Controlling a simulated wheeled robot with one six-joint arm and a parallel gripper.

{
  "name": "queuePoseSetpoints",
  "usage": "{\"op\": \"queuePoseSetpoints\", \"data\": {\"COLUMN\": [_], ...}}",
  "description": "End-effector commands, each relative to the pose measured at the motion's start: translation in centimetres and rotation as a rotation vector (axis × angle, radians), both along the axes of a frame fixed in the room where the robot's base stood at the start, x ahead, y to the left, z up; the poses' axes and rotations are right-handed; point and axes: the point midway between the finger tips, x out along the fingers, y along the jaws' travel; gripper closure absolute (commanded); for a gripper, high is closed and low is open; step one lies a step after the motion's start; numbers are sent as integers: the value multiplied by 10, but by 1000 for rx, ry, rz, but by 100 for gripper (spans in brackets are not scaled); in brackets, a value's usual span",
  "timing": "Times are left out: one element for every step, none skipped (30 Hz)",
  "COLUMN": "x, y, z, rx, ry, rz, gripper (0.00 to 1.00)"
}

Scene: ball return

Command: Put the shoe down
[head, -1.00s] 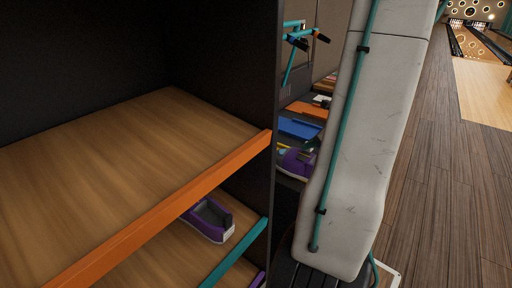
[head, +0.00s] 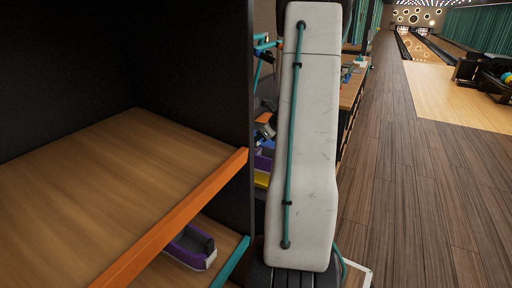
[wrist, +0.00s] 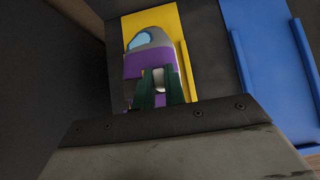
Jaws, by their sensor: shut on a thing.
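A purple and grey shoe (wrist: 148,62) with a light blue opening is at the top middle of the wrist view. My gripper (wrist: 160,82) is shut on it, its dark green fingers against the purple part. Behind the shoe is a flat yellow panel (wrist: 174,22); I cannot tell whether the shoe touches it. In the head view a purple shape (head: 263,162) shows above a yellow patch, partly hidden by my arm; the gripper's fingers cannot be made out there.
A shelf unit with an orange-edged board (head: 190,210) fills the left. Another purple shoe (head: 192,247) lies on its lower board. A blue panel (wrist: 262,70) is right of the yellow one. A wooden counter (head: 350,90) stands behind my arm. Open floor (head: 430,190) lies right.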

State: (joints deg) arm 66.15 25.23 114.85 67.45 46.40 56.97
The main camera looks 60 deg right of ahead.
Motion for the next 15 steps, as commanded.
{"op": "queuePoseSetpoints", "data": {"x": [3, 4, 4, 4, 4, 4, 4, 4, 4, 4, 4, 4, 4, 4, 4], "y": [-1, -1, -2, -2, -2, -1, -1, -1, -1, -1, -2, -2, -2, -2, -2], "z": [0, -1, -2, -5, -7, -13, -17, -22, -28, -31, -34, -36, -36, -35, -35], "rx": [1, 1, 1, 1, 2, 3, 4, 5, 4, 3, 4, 1, 1, -1, -1], "ry": [0, 0, 0, 0, 0, 1, 1, 0, 1, 1, 0, 0, 0, -1, -1], "rz": [1, 1, 0, 0, -1, -1, 0, -1, 0, -1, -1, -1, -1, -1, -1], "gripper": [100, 100, 100, 100, 100, 100, 100, 100, 100, 100, 100, 100, 100, 100, 100]}}
